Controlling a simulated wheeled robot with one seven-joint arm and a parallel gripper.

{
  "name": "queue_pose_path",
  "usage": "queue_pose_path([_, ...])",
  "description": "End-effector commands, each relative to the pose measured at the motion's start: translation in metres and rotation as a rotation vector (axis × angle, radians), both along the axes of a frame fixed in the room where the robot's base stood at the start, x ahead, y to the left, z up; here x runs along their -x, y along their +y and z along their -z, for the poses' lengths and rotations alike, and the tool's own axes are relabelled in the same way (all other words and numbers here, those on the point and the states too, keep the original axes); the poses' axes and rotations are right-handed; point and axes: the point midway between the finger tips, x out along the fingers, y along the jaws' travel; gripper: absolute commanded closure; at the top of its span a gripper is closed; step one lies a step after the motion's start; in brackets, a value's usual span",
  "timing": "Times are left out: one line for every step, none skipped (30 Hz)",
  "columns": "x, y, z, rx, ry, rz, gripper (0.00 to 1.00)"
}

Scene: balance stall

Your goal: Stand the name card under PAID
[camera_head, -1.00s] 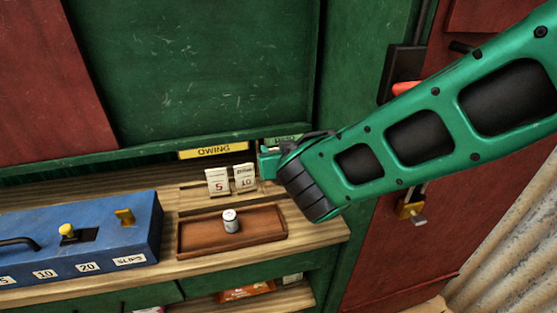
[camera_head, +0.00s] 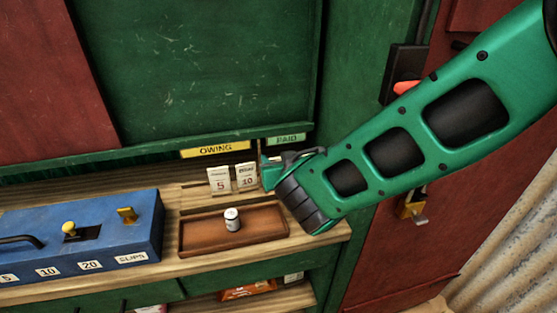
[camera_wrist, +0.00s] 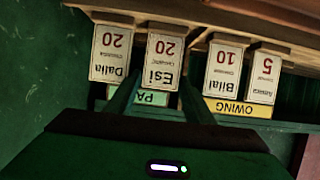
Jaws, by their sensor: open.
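In the wrist view, which is upside down, the Esi 20 card (camera_wrist: 163,62) stands in front of the green PAID label (camera_wrist: 152,97). My gripper (camera_wrist: 160,88) is open, with one finger on either side of the lower picture side of this card; I cannot tell whether they touch it. The Dalia 20 card (camera_wrist: 111,54) stands to its left. The Bilal 10 card (camera_wrist: 222,68) and the Amina 5 card (camera_wrist: 264,72) stand by the yellow OWING label (camera_wrist: 237,109). In the head view, the PAID label (camera_head: 286,139) is above my gripper (camera_head: 268,172), which hides the two 20 cards.
A brown wooden tray (camera_head: 190,246) with a small white-capped container (camera_head: 232,219) lies in front of the cards. A blue cash box (camera_head: 110,222) is at the left. A red door (camera_head: 440,225) is at the right.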

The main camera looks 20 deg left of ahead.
Motion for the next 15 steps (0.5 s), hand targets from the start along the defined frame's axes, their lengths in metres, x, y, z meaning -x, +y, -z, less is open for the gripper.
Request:
queue_pose_path([0.003,-0.002,-0.002,-0.001,-0.001,-0.001,0.52])
queue_pose_path([0.006,-0.003,-0.003,-0.001,0.0,-0.002,0.52])
queue_pose_path([0.01,-0.005,-0.005,-0.001,0.0,-0.002,0.52])
queue_pose_path([0.013,-0.007,-0.007,-0.001,0.0,-0.002,0.52])
queue_pose_path([0.017,-0.01,-0.009,-0.001,0.0,-0.002,0.52])
queue_pose_path([0.023,-0.014,-0.012,0.0,-0.001,-0.002,0.52])
queue_pose_path([0.028,-0.016,-0.014,0.0,-0.001,-0.002,0.52])
queue_pose_path([0.033,-0.019,-0.017,-0.001,-0.002,-0.003,0.52])
queue_pose_path([0.04,-0.023,-0.02,-0.002,-0.001,-0.004,0.52])
queue_pose_path([0.045,-0.026,-0.022,-0.002,-0.001,-0.004,0.52])
queue_pose_path([0.049,-0.03,-0.025,-0.001,-0.002,-0.002,0.52])
queue_pose_path([0.056,-0.033,-0.028,-0.001,-0.001,-0.003,0.52])
queue_pose_path([0.06,-0.036,-0.03,-0.001,-0.002,-0.003,0.52])
queue_pose_path([0.065,-0.038,-0.032,-0.002,-0.001,-0.004,0.52])
queue_pose_path([0.07,-0.042,-0.035,-0.001,-0.002,-0.003,0.52])
